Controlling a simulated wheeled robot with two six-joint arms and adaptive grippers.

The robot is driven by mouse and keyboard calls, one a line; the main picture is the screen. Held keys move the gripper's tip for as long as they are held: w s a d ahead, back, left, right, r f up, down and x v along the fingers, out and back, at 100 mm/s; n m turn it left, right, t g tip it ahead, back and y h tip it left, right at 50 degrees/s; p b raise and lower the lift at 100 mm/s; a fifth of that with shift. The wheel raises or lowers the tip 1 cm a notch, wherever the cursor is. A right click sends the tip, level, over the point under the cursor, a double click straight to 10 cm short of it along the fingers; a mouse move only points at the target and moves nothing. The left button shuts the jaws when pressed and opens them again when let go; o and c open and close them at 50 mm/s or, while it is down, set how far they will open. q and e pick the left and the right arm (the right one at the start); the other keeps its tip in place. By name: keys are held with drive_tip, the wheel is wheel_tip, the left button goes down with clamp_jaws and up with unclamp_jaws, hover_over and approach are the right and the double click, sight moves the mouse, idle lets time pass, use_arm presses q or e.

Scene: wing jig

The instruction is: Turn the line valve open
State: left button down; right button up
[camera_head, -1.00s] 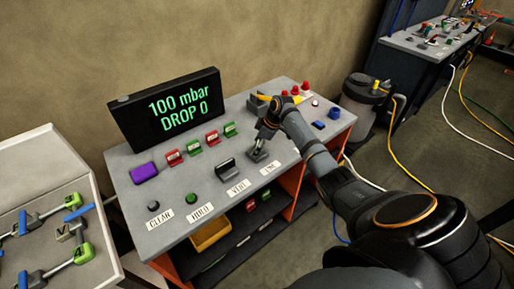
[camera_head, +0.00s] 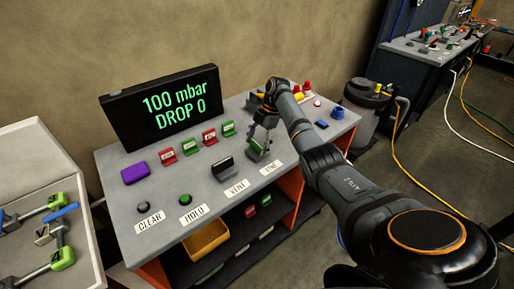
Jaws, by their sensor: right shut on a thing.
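The line valve (camera_head: 256,155) sits on the grey console top behind the "LINE" label (camera_head: 270,168). Green shows on it between and below my fingers. My right gripper (camera_head: 259,148) reaches down from the right and is shut on the line valve's handle; the fingers hide much of it. The vent valve (camera_head: 223,167), with a dark upright handle, stands just left of it behind the "VENT" label. The black display (camera_head: 160,106) reads "100 mbar DROP 0" in green. My left gripper is out of view.
Small red and green tags (camera_head: 209,137) stand in a row behind the valves. A purple block (camera_head: 135,173) and two round buttons (camera_head: 185,200) are at the left. Red-topped parts and a blue knob (camera_head: 337,113) are at the right. An open case (camera_head: 90,240) stands left of the console.

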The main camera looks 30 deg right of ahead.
drive_tip(key=shift+n, duration=0.3)
idle(0.4)
drive_tip(key=o, duration=1.1)
drive_tip(key=shift+o, duration=0.2)
